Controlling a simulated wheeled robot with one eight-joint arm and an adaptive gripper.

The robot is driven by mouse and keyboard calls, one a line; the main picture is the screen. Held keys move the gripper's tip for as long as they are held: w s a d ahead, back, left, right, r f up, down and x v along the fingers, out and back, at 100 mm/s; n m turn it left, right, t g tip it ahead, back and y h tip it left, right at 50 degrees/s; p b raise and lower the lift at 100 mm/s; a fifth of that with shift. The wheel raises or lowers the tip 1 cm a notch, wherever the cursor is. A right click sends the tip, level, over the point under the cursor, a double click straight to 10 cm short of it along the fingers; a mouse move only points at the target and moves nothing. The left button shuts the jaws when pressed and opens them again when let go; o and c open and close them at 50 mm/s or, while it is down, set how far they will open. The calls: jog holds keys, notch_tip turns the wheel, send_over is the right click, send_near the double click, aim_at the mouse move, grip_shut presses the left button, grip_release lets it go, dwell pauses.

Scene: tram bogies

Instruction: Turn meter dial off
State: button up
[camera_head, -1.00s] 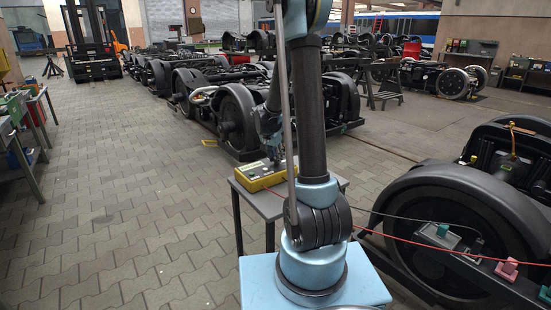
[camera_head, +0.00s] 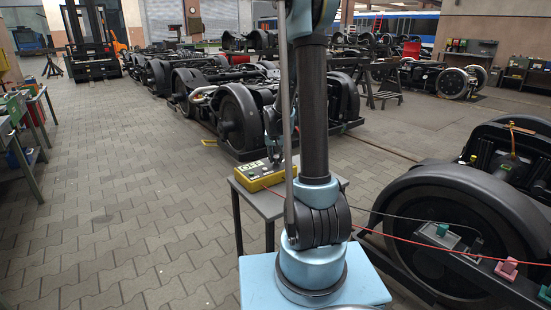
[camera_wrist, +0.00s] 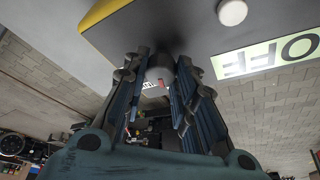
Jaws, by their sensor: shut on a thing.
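The meter (camera_head: 262,181) is a yellow box with a grey top on a small grey table. Its pale green display (camera_head: 250,168) reads OFF; the display also shows large and upside down in the wrist view (camera_wrist: 266,54). In the wrist view the meter's grey face (camera_wrist: 195,25) fills the top. My gripper (camera_wrist: 160,66) is at that face, its two dark fingers shut on the grey round dial (camera_wrist: 159,75). The dial's pointer cannot be seen. In the head view my arm hides part of the meter, and the gripper is hard to make out.
The small table (camera_head: 262,203) stands beside a large dark wheel (camera_head: 450,235) at the right. A red cable (camera_head: 390,237) runs from the meter toward coloured clamps (camera_head: 507,268). A white round knob (camera_wrist: 232,12) is near the display.

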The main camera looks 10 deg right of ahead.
jog(key=shift+d+n+y, duration=0.15)
jog(key=shift+n+y, duration=0.55)
jog(key=shift+n, duration=1)
jog(key=o, duration=1.1)
jog(key=shift+c, duration=0.2)
jog(key=v, duration=1.2)
jog(key=shift+s+f, duration=0.1)
jog(key=shift+s, duration=0.05)
